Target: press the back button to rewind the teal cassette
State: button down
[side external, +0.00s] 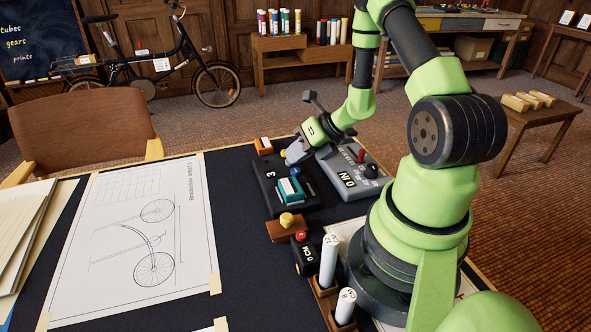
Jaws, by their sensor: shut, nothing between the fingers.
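The teal cassette (290,191) sits on top of a black device (268,192) in the middle of the dark table. The device carries a white mark like a 3 and a blue part near its far edge. I cannot tell which control is the back button. My gripper (291,158) is shut and empty, pointing down at the far edge of the device, behind the cassette. Whether its tips touch anything cannot be told. A small yellow piece shows beside the fingertips.
A grey box (345,180) with a red button and black knob stands right of the device. Nearer are a yellow knob (287,220) on a brown block, a black box with a red button (301,235), and white rolls (328,262) in a holder. A bicycle drawing (140,240) lies left.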

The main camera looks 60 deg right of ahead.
aim_at(297, 169)
jog(key=shift+f, duration=0.1)
jog(key=shift+f, duration=0.3)
jog(key=shift+f, duration=0.4)
dwell(0.6)
jog(key=shift+r, duration=0.85)
jog(key=shift+r, duration=2.5)
